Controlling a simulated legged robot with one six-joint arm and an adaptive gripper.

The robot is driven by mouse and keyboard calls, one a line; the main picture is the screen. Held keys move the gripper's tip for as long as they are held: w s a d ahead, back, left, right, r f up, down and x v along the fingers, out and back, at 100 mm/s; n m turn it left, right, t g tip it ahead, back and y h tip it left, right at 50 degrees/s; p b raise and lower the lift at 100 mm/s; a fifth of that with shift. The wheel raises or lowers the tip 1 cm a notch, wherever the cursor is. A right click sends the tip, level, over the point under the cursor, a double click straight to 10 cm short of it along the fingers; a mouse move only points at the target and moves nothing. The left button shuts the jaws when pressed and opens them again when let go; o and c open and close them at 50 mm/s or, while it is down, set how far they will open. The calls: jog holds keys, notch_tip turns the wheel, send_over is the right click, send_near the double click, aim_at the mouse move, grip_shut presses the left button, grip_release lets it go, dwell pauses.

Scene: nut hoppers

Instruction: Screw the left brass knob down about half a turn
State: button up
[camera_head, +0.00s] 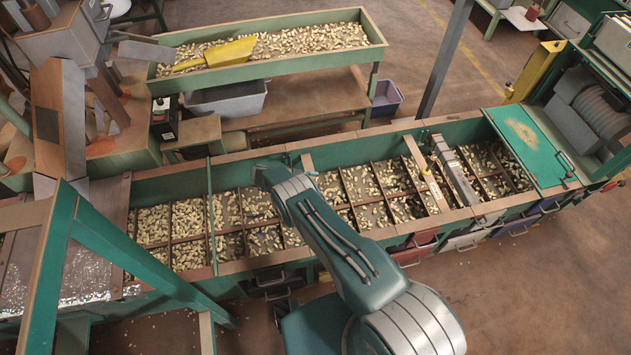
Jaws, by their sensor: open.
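A pale metal crossbar (455,172) spans the long green nut hopper (265,265) right of the middle, beside a tan divider strip (424,170). Small yellowish fittings show around these bars, too small for me to tell which is the left brass knob or how far it is screwed down. My arm reaches up from the bottom right, and its far end is over the hopper, left of the bars and apart from them. My gripper is hidden behind the arm's links, so its fingers do not show.
A green nut tray (270,72) with a yellow scoop (215,54) stands behind. A slanted green frame (130,262) rises at the left front. A green lid (530,145) covers the hopper's right end, and drawers (415,250) line its front. Bare floor lies at the lower right.

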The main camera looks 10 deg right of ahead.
jog(key=v, duration=0.7)
jog(key=shift+a, duration=0.15)
jog(key=shift+r, duration=0.1)
